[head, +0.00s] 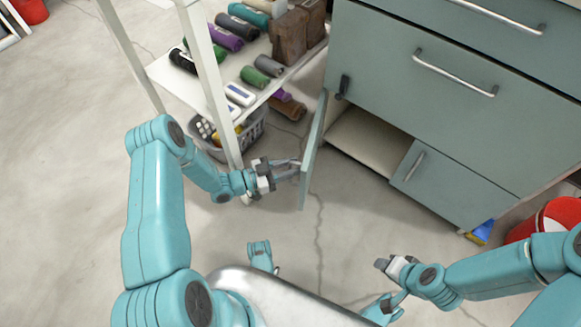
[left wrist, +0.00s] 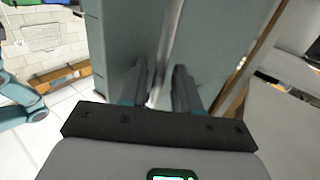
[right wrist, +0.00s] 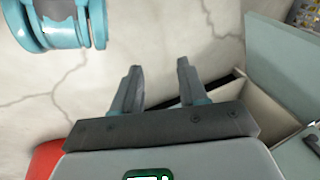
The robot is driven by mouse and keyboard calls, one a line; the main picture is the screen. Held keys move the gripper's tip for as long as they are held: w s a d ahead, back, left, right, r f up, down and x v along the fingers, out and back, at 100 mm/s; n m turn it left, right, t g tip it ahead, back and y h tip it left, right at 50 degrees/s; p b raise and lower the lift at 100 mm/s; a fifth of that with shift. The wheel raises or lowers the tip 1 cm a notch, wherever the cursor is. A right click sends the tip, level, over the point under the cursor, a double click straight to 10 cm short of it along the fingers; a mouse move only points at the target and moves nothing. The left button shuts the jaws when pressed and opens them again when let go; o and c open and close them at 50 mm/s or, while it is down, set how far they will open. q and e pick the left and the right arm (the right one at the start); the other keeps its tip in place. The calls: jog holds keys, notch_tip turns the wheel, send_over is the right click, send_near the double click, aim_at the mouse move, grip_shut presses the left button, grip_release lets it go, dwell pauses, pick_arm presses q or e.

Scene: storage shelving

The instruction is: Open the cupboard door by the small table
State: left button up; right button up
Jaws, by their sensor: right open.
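The grey-green cupboard (head: 395,105) stands at the upper right. Its left door (head: 312,150) is swung out, seen nearly edge-on, and a pale interior (head: 365,140) shows behind it. My left gripper (head: 286,171) is at the outer face of this door. In the left wrist view its fingers (left wrist: 160,85) are apart, with the door's bar handle (left wrist: 168,45) running between them; I cannot tell whether they touch it. My right gripper (head: 385,265) is open and empty over the floor, away from the cupboard, and its parted fingers (right wrist: 160,85) show in the right wrist view.
A white shelf table (head: 205,65) with several rolls and bottles stands left of the open door, close to my left arm. A grey basket (head: 250,133) sits beneath it. A red bucket (head: 550,218) is at the right.

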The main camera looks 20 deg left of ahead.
dwell(0.4)
pick_arm(q)
jog(key=p+v, duration=0.4)
jog(key=v, duration=1.2)
pick_arm(e)
jog(key=shift+g, duration=0.6)
jog(key=shift+s+a+r, duration=0.15)
jog(key=shift+s+r, duration=0.6)
jog(key=shift+r, duration=0.2)
jog(key=shift+s+a+r, duration=0.15)
jog(key=shift+s+r, duration=0.55)
jog(key=shift+r, duration=0.25)
pick_arm(q)
jog(key=shift+s, duration=0.15)
jog(key=shift+c, duration=0.4)
